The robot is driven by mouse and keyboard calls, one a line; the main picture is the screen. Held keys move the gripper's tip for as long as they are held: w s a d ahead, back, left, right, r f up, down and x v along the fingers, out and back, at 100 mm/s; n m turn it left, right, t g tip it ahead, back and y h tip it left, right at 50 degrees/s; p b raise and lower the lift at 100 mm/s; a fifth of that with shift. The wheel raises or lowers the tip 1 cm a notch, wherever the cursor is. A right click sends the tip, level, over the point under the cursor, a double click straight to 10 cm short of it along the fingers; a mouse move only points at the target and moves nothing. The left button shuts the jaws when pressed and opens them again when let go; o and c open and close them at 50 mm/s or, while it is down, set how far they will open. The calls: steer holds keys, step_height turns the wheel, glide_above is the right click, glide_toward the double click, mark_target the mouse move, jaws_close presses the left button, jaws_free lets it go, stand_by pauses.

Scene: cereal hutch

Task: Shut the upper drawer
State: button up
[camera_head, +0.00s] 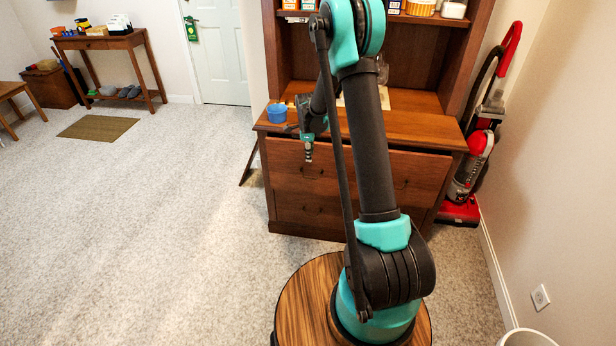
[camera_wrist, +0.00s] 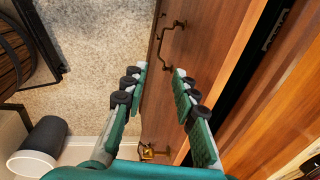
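The upper drawer (camera_head: 345,172) of the wooden hutch has a brown front and stands slightly out; a dark gap shows along its top on the right. In the wrist view, the drawer front (camera_wrist: 215,50) runs up the picture with a dark gap (camera_wrist: 241,75) beside it. A bronze handle (camera_wrist: 178,24) shows beyond the fingertips, and another handle (camera_wrist: 150,151) shows low in the picture. My gripper (camera_head: 308,154) points down in front of the drawer's left part. In the wrist view my gripper (camera_wrist: 160,70) is open, its fingers apart with nothing held. I cannot tell whether it touches the drawer.
A blue bowl (camera_head: 277,113) sits on the left of the hutch counter (camera_head: 420,126). The lower drawer (camera_head: 330,212) is below. A red vacuum cleaner (camera_head: 470,175) stands right of the hutch. A white bin (camera_head: 526,338) is at the lower right.

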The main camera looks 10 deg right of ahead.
glide_toward(311, 175)
steer(key=f, duration=0.2)
steer(key=s+f, duration=0.1)
steer(key=f, duration=0.1)
steer(key=s+f, duration=0.1)
steer(key=f, duration=0.1)
steer(key=shift+a+f, duration=0.1)
steer(key=shift+f, duration=0.2)
jaws_close()
